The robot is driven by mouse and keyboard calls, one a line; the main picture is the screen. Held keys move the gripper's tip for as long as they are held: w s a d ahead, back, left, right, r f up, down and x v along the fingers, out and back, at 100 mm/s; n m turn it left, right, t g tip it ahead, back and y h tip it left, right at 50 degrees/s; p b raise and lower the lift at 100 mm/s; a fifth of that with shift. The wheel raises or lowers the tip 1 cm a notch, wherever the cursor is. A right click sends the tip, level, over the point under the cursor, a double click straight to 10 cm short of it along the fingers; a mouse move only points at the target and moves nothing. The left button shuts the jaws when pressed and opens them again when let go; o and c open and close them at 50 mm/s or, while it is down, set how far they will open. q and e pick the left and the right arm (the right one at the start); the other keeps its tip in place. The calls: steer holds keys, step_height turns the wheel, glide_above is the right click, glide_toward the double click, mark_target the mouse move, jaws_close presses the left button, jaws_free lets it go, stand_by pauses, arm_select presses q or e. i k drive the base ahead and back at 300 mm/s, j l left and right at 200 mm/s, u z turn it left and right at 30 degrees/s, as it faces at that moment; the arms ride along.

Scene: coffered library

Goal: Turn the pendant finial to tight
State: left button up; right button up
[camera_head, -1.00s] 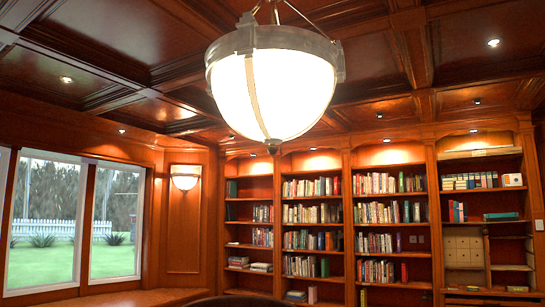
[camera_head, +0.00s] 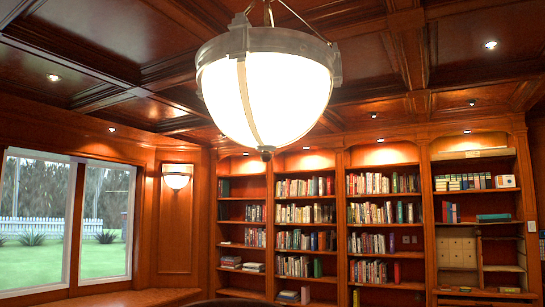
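The pendant lamp (camera_head: 290,95) hangs from the ceiling by thin rods in the upper middle of the head view, a lit white glass bowl with a grey metal rim and straps. Its finial (camera_head: 266,153) is a small dark knob at the very bottom of the bowl, with nothing touching it. How tight the finial sits cannot be told from here. Neither of my grippers is in view.
Bookshelves (camera_head: 340,200) with several rows of books line the far wall. A lit wall sconce (camera_head: 177,178) and a large window (camera_head: 65,215) are at the left. A dark curved edge (camera_head: 240,302) shows at the bottom middle. The space below the lamp looks free.

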mark_target(266, 156)
steer(key=i+j+z, duration=0.25)
steer(key=i, duration=0.4)
steer(key=i+j+z, duration=0.3)
steer(key=i, duration=0.4)
steer(key=i+j+z, duration=0.25)
steer(key=i+j, duration=0.35)
